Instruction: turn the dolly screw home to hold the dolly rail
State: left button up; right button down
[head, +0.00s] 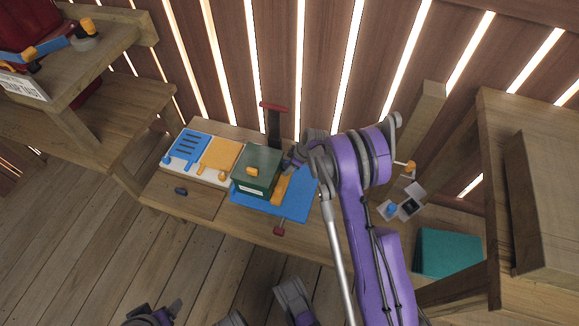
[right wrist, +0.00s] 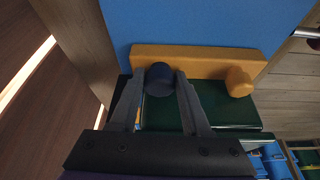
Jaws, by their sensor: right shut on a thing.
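My right gripper (right wrist: 162,78) is shut on a dark blue round knob, which I take for the dolly screw (right wrist: 159,76); one finger is on each side of it. An orange bar, likely the dolly rail (right wrist: 195,58), lies right behind the knob. Whether the knob is seated cannot be told. In the head view my right gripper (head: 291,164) is beside the green box (head: 262,160), and the screw is hidden. The orange bar (head: 280,190) shows partly beside the box. Part of my left gripper (head: 168,312) shows at the bottom edge, its jaw state unclear.
The box stands on a blue board (head: 296,206) on the wooden bench. A dark post with a red handle (head: 273,106) rises behind it. Blue and orange plates (head: 220,156) lie left. Small grey open boxes (head: 410,204) and a teal block (head: 447,252) are right.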

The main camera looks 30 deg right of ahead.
jog(key=shift+a+m+h, duration=0.1)
jog(key=shift+m+h, duration=0.4)
jog(key=shift+m, duration=0.6)
jog(key=shift+c, duration=1.9)
grip_release()
jog(key=shift+r, duration=0.1)
jog(key=p+v, duration=0.2)
jog(key=v, duration=0.8)
jog(key=shift+s+r, duration=0.25)
jog(key=shift+s, duration=0.1)
